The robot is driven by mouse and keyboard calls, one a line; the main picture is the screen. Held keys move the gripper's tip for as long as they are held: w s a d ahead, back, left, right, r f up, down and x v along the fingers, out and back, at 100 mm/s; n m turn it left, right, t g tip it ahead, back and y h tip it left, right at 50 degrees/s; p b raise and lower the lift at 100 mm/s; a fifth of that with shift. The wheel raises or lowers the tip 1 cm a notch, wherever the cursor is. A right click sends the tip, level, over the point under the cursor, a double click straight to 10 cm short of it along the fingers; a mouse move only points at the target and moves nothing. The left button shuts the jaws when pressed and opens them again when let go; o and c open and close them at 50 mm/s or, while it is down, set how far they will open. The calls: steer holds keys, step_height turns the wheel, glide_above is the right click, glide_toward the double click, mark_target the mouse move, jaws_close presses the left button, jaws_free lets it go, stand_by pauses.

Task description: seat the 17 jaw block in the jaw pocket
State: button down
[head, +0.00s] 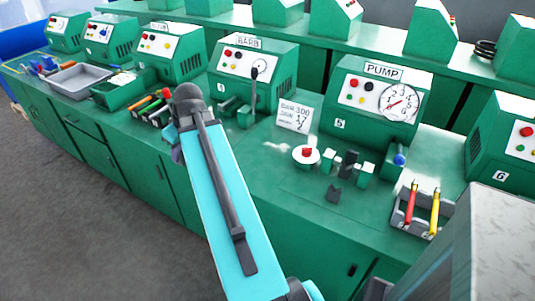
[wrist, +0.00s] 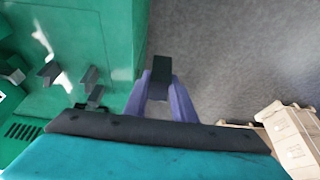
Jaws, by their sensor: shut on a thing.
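My gripper (wrist: 162,95) is shut on a dark block (wrist: 160,70) in the wrist view. The block stands out past the purple fingertips, with grey floor behind it. No number on it can be read. In the head view my arm hides most of the gripper and the block. Small green blocks (head: 228,104) stand before the BARB machine (head: 255,65). I cannot tell which spot is the jaw pocket.
A red button on a white disc (head: 306,155) sits beside the posts. A tool tray (head: 418,222) stands at right. A wooden crate (wrist: 290,135) is on the floor. The bench front is partly clear.

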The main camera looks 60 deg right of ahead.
steer(key=s+d+f+p, duration=0.1)
steer(key=s+d+f, duration=0.1)
steer(key=s+d, duration=0.8)
steer(key=s+d+f+p, duration=0.1)
steer(key=s+d+f, duration=0.1)
steer(key=s+d, duration=0.9)
steer(key=s, duration=0.5)
steer(key=shift+s, duration=0.3)
steer(key=shift+w, duration=0.1)
steer(key=w+d+p, duration=0.1)
steer(key=w+d, duration=0.1)
steer(key=w, duration=0.2)
steer(key=w+d+f+p, duration=0.1)
steer(key=w+d, duration=0.1)
steer(key=w, duration=0.3)
steer(key=w+d+p, duration=0.2)
steer(key=w, duration=0.3)
steer(key=shift+w+d+f, duration=0.1)
steer(key=shift+d+f, duration=0.15)
steer(key=shift+d, duration=0.15)
steer(key=shift+w, duration=0.1)
steer(key=shift+f, duration=0.15)
steer(key=shift+f+p, duration=0.9)
steer(key=shift+f, duration=0.75)
steer(key=shift+f, duration=0.15)
